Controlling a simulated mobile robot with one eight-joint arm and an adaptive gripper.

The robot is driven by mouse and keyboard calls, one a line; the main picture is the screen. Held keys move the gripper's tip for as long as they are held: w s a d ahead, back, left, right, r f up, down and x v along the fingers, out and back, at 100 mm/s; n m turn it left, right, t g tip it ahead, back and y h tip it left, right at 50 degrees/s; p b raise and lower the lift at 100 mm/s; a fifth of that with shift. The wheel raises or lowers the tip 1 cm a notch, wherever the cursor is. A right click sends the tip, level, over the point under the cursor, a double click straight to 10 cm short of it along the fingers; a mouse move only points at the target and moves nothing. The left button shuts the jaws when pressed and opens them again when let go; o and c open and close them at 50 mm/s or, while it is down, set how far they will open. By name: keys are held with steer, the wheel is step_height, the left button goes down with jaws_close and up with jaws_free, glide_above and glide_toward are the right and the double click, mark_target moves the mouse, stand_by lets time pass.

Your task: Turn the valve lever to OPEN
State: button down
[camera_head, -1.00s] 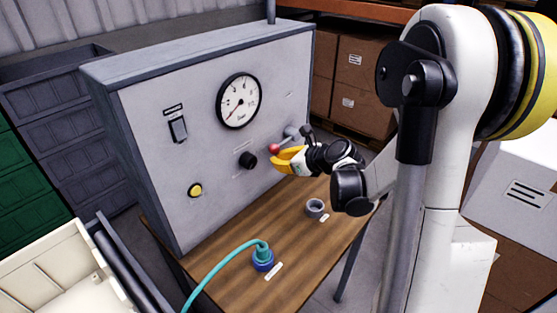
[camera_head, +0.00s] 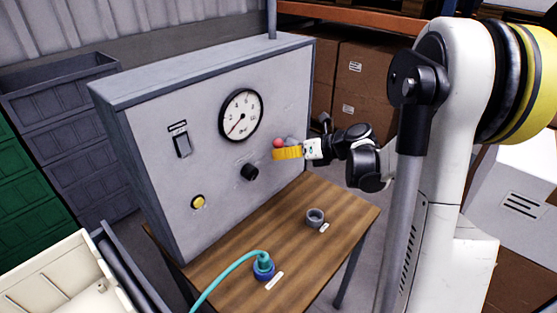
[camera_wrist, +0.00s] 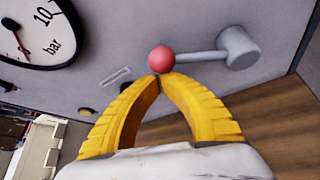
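The valve lever has a red ball end (camera_head: 279,143) and a grey hub (camera_head: 292,141) on the right of the panel's front. In the wrist view the grey rod (camera_wrist: 200,57) runs from the hub (camera_wrist: 238,47) left to the red ball (camera_wrist: 161,59). My gripper (camera_head: 275,153) has yellow fingers and is just below the ball. In the wrist view the gripper's tips (camera_wrist: 160,78) meet right beside the ball, which lies beyond them rather than between them. The tips look to be touching or nearly touching it. No OPEN marking is readable.
The grey panel (camera_head: 150,140) carries a gauge (camera_head: 241,115), a switch (camera_head: 181,142), a black knob (camera_head: 249,172) and a yellow button (camera_head: 198,202). The wooden table (camera_head: 345,203) holds a grey cup-like part (camera_head: 315,217) and a blue plug (camera_head: 263,267) with a teal hose.

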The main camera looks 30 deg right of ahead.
mark_target(281, 143)
steer(key=r, duration=0.1)
steer(key=d+r+m, duration=0.1)
steer(key=r+y+p, duration=0.1)
steer(key=shift+w+d+r, duration=0.2)
steer(key=shift+w+d, duration=0.1)
steer(key=shift+w, duration=0.05)
steer(key=shift+d+r+p, duration=0.2)
steer(key=shift+r+p, duration=0.1)
steer(key=w+d+r+p, duration=0.2)
steer(key=d+r, duration=0.1)
steer(key=d, duration=0.1)
steer(key=shift+d, duration=0.35)
steer(key=shift+w+d+r, duration=0.15)
steer(key=shift+r, duration=0.1)
